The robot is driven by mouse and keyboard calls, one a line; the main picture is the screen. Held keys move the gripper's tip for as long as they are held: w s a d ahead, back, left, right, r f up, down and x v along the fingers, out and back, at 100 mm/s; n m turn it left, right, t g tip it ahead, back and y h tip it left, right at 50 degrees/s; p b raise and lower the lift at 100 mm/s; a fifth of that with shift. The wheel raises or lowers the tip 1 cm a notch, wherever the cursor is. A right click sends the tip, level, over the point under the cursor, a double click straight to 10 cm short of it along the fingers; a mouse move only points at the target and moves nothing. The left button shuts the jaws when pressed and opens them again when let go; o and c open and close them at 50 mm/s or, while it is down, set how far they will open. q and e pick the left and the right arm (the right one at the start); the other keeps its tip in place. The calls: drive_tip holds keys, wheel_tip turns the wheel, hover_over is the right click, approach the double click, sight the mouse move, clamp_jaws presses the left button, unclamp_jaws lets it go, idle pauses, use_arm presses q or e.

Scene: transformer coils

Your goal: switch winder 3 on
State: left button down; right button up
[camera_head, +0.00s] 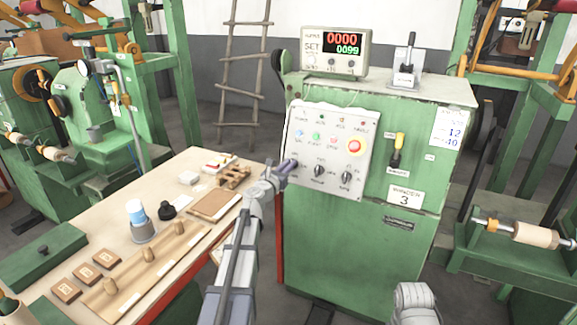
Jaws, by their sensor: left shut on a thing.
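Winder 3 is the green cabinet (345,245) in the middle, with a plate (404,197) reading "WINDER 3". Its grey control panel (328,128) has small lamps, coloured buttons, a red emergency button (355,146) and a row of rotary switches. The middle switch (319,171) and right switch (346,177) are in plain view. My left gripper (281,172) is at the panel's lower left corner, shut on the leftmost rotary switch, which it mostly hides. My right gripper is not in view; only a part of my right arm shows at the bottom.
A counter display (335,52) on the cabinet is lit, with red and green digits. A yellow-handled lever (397,148) is right of the panel. Other green winders flank both sides.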

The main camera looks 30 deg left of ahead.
use_arm(q)
drive_tip(key=shift+m, duration=0.5)
drive_tip(key=m+g+h+p, duration=0.1)
drive_tip(key=m+h, duration=0.1)
drive_tip(key=m, duration=0.3)
drive_tip(key=m+g+h+p, duration=0.1)
drive_tip(key=m+p, duration=0.1)
drive_tip(key=m, duration=0.3)
drive_tip(key=m+g+h+p, duration=0.1)
drive_tip(key=m+h+p, duration=0.1)
drive_tip(key=m, duration=0.3)
drive_tip(key=shift+r+m+g+h, duration=0.15)
drive_tip(key=shift+m+g+h, duration=0.15)
drive_tip(key=shift+d+f+m+g+p, duration=0.1)
drive_tip(key=shift+m+g+p, duration=0.4)
drive_tip(key=shift+m, duration=0.5)
drive_tip(key=shift+f+m+g+p, duration=0.1)
drive_tip(key=shift+m+g+p, duration=0.2)
drive_tip(key=shift+m+p, duration=0.55)
drive_tip(key=shift+m, duration=0.45)
drive_tip(key=c, duration=0.9)
unclamp_jaws()
drive_tip(key=shift+s, duration=0.15)
